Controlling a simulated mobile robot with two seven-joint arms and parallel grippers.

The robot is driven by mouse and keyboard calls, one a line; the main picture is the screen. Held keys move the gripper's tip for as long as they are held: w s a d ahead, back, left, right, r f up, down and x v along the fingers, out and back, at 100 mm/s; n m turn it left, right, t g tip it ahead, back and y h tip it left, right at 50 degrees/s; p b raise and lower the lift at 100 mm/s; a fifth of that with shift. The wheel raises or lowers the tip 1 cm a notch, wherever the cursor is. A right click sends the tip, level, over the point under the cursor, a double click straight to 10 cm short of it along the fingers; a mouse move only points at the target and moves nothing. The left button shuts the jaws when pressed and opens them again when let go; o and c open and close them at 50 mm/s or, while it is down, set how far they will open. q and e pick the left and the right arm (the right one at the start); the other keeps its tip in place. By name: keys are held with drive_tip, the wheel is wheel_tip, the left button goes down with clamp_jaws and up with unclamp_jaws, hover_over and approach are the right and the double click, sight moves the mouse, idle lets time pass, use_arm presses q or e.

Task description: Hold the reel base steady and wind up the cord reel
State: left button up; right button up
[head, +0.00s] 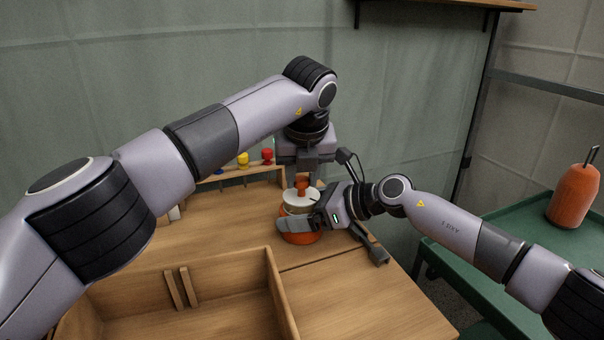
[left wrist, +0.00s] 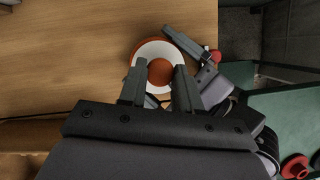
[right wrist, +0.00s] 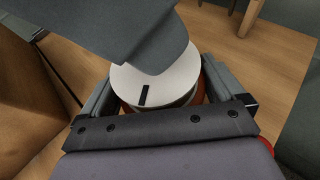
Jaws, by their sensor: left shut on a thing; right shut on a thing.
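The cord reel has a white drum (head: 301,199) on an orange base (head: 301,239) and stands upright on the wooden table, with an orange knob (head: 302,185) on top. My left gripper (head: 302,180) comes down from above and is shut on the knob; in the left wrist view the knob (left wrist: 160,73) sits between its fingers. My right gripper (head: 300,222) reaches in low from the right and is shut on the base. In the right wrist view the drum's white top (right wrist: 165,84) shows a black mark, and my left gripper hides part of it.
A wooden tray with raised walls (head: 272,290) stands at the front left. A rack with yellow (head: 243,160) and red (head: 267,156) knobs is behind the reel. An orange bottle (head: 573,196) stands on a green table (head: 515,240) at the right.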

use_arm(q)
drive_tip(key=shift+m+h, duration=0.6)
drive_tip(key=shift+m, duration=0.9)
drive_tip(key=o, duration=1.1)
drive_tip(key=shift+c, duration=0.2)
drive_tip(key=v, duration=1.2)
drive_tip(key=shift+a, duration=0.1)
use_arm(e)
drive_tip(key=o, duration=0.8)
